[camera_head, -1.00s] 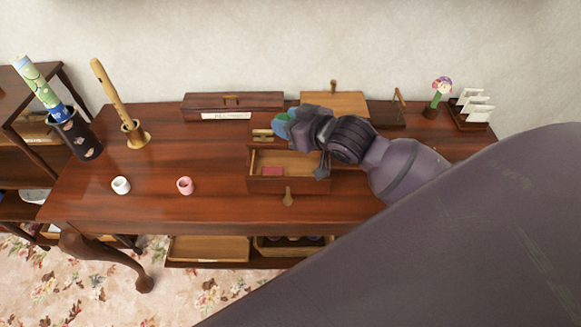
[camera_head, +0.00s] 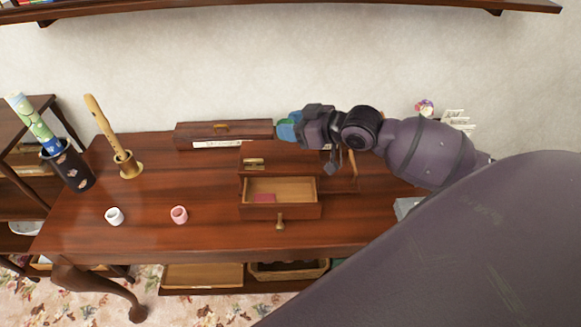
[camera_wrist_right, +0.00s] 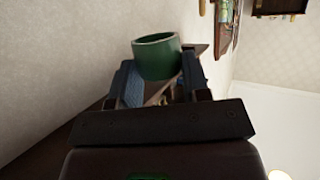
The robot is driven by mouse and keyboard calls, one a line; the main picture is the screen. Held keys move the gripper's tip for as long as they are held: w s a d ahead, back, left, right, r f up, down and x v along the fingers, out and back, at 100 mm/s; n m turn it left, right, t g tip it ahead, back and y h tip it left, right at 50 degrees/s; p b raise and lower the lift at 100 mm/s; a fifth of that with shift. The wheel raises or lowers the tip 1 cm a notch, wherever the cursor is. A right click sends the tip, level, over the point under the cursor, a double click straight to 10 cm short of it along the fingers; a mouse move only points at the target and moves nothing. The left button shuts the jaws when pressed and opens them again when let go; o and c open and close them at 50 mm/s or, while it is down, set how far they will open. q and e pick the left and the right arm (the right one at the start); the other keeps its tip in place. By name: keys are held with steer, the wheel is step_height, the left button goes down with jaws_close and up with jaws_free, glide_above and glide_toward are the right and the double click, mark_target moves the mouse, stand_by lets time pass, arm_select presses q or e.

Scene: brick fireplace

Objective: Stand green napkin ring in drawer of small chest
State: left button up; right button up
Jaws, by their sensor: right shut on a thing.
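The green napkin ring (camera_wrist_right: 157,58) is held between the blue fingertips of my right gripper (camera_wrist_right: 157,82) in the wrist view. In the head view my right gripper (camera_head: 287,128) is behind and above the small chest (camera_head: 290,158), and the ring is mostly hidden. The chest stands on the desk with its drawer (camera_head: 298,212) pulled open toward the front. A flat red piece (camera_head: 264,198) lies at the left in the drawer; the rest of its floor looks bare. My left gripper is not in view.
A white ring (camera_head: 115,216) and a pink ring (camera_head: 179,214) stand on the desk (camera_head: 140,240), left of the drawer. A long closed box (camera_head: 195,135) lies at the back. A wooden flute (camera_head: 100,120) stands in a brass holder (camera_head: 130,168). A wall shelf (camera_head: 280,12) runs above.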

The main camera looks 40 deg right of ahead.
step_height(320, 180, down, 13)
steer(key=shift+b, duration=0.35)
steer(key=shift+f+b, duration=0.3)
steer(key=shift+f, duration=0.25)
steer(key=o, duration=0.9)
steer(key=r+v, duration=0.1)
steer(key=v, duration=1.1)
steer(key=s+a+f+m+h, duration=0.1)
steer(key=s+a+f+h, duration=0.1)
steer(key=f, duration=0.3)
steer(key=s+a+f+m+h, duration=0.2)
steer(key=s+a+f, duration=0.2)
steer(key=f, duration=0.1)
steer(key=s+a+f+m+h, duration=0.1)
steer(key=s+a+f+h, duration=0.1)
steer(key=f, duration=0.3)
steer(key=shift+s+a+g+h+p, duration=0.3)
steer(key=shift+s+a, duration=0.15)
steer(key=shift+a, duration=0.3)
